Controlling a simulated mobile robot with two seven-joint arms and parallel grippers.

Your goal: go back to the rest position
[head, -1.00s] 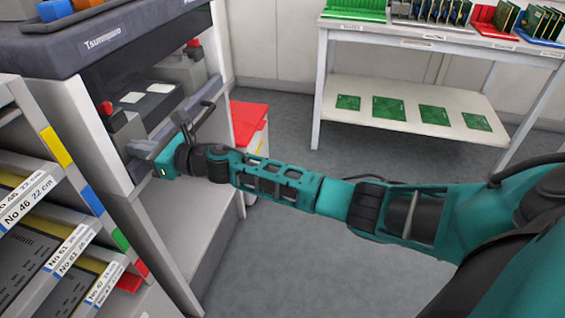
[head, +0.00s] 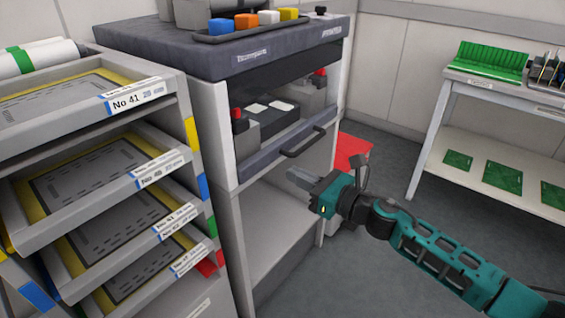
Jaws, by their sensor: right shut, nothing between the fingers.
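My right gripper (head: 303,179) is in the middle of the head view, at the end of my teal right arm, which comes in from the lower right. Its fingers are shut and hold nothing. It is in front of the grey printer machine (head: 285,60), in the picture just below the black bar handle (head: 303,142) of the machine's front. I cannot tell whether it is clear of the machine by much. My left gripper is not in the view.
A rack of labelled trays (head: 150,95) stands at the left, near the machine. A red bin (head: 352,150) is behind my right gripper. A white table (head: 490,95) with green boards stands at the right. Grey floor (head: 385,155) is free between machine and table.

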